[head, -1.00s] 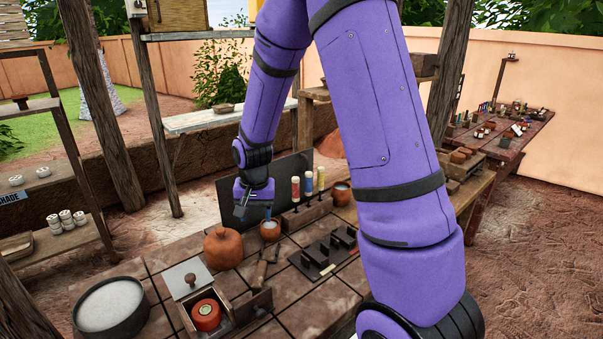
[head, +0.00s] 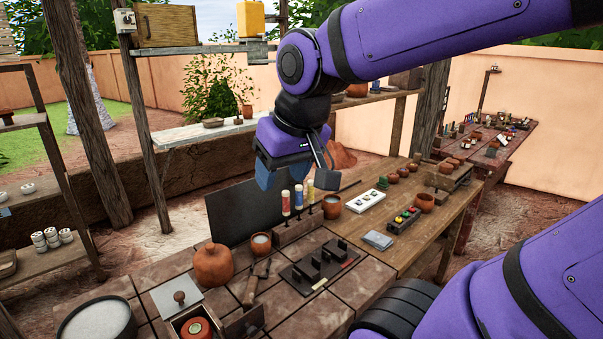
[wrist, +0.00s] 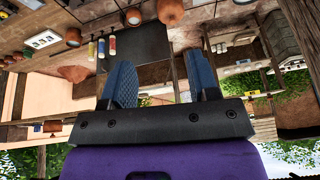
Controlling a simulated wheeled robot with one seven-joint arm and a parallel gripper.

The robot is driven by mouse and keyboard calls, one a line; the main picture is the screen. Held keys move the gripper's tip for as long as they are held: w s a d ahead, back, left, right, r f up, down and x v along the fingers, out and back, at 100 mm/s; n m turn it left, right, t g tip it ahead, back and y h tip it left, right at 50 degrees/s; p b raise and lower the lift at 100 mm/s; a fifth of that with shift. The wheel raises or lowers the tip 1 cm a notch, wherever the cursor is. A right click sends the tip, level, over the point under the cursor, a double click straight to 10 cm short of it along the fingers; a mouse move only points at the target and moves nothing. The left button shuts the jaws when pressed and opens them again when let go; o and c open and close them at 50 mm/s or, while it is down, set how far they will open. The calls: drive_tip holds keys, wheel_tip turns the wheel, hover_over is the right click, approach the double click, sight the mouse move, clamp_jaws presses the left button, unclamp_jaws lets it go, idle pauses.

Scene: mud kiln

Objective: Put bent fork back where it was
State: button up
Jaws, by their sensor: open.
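I cannot make out the bent fork in either view. My gripper (head: 295,175) hangs in the air above the back of the tiled table, in front of the tubes and the dark upright panel. Its blue fingers are spread apart. In the wrist view my gripper (wrist: 163,85) is open, with nothing held between the fingers.
The tiled table holds an orange clay jar (head: 213,265), a white-filled cup (head: 261,243), a black slotted rack (head: 318,262) and capped tubes (head: 298,198). The dark panel (head: 243,213) stands behind. A wooden table (head: 420,243) with small items adjoins at right.

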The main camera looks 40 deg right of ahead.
drive_tip(key=shift+n+t, duration=0.3)
drive_tip(key=shift+n, duration=0.3)
drive_tip(key=s, duration=0.2)
drive_tip(key=s+r, duration=0.1)
drive_tip(key=s, duration=0.2)
drive_tip(key=shift+a+r, duration=0.1)
drive_tip(key=shift+a, duration=0.05)
drive_tip(key=shift+o, duration=0.4)
drive_tip(key=shift+w, duration=0.15)
